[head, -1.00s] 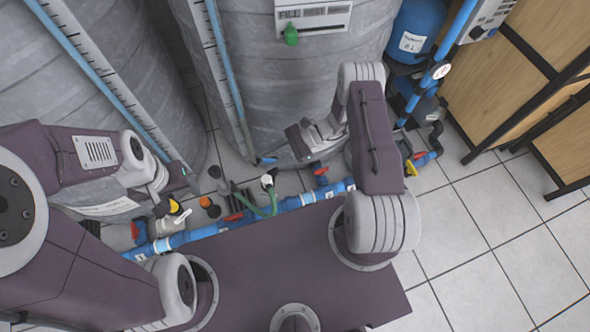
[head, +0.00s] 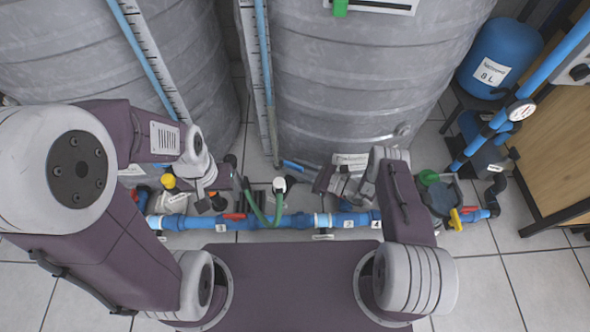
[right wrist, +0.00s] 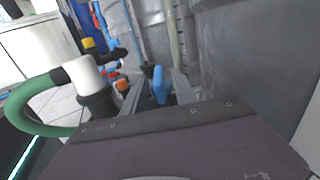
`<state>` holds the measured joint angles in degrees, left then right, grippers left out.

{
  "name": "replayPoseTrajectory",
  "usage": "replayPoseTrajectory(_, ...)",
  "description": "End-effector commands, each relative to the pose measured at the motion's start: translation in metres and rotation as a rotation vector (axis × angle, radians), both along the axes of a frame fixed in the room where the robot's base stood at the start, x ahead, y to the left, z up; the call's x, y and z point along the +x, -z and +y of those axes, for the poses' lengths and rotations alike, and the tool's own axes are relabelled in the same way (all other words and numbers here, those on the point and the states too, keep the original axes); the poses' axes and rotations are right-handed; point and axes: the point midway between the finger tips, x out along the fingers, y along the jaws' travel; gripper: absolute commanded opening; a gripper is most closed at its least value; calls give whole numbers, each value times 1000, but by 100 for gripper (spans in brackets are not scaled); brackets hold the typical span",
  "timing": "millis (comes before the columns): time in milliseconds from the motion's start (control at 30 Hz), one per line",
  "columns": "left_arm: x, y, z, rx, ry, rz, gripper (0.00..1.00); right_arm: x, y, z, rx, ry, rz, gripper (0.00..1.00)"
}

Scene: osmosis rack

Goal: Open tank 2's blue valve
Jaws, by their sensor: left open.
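The blue valve handle (head: 292,165) sits low at the front of the right-hand grey tank (head: 360,80). My right gripper (head: 318,180) is just to its right in the head view. In the right wrist view a blue handle (right wrist: 158,85) stands between the two fingers of my right gripper (right wrist: 157,92), which are apart with gaps beside it. I cannot tell whether a finger touches it. My left gripper (head: 208,194) is open, in front of the left tank (head: 70,50), near a yellow-capped fitting (head: 169,182).
A blue pipe (head: 265,221) with red handles (head: 234,216) runs along the floor in front of the tanks. A green hose (head: 262,212) rises beside a white fitting (head: 279,184). A blue pressure vessel (head: 497,58) stands at right. The tiled floor (head: 500,285) at lower right is clear.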

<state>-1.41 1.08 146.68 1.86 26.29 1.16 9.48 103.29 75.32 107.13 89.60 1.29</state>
Motion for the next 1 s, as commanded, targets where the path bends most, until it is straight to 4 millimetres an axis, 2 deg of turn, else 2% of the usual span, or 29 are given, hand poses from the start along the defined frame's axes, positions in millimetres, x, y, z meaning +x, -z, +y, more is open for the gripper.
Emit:
replayPoseTrajectory(100, 0, 5, 0, 0, 0, 0, 60, 4, 1, 8, 0, -1, 0, 34)
replayPoseTrajectory(333, 0, 4, 0, 0, 0, 0, 60, 5, -1, 9, 0, 1, 1, 34)
replayPoseTrajectory(367, 0, 4, 0, 0, 0, 0, 60, 5, 0, 9, 0, 1, 1, 31)
replayPoseTrajectory(467, 0, 4, 0, 0, 0, 0, 60, 5, 0, 9, 0, 0, 1, 3)
replayPoseTrajectory(500, 0, 4, 0, 0, 0, 0, 60, 5, 0, 9, 0, 0, 1, 0)
replayPoseTrajectory(633, 0, 5, 0, 0, 0, 0, 60, 5, 0, 9, 0, -2, 0, 0)
replayPoseTrajectory(800, 0, 28, 0, 0, 0, 0, 60, 7, 4, 9, 4, -100, -5, 0)
replayPoseTrajectory(1000, 0, 27, 0, 0, 0, 0, 60, 5, 0, 9, 0, -134, 1, 0)
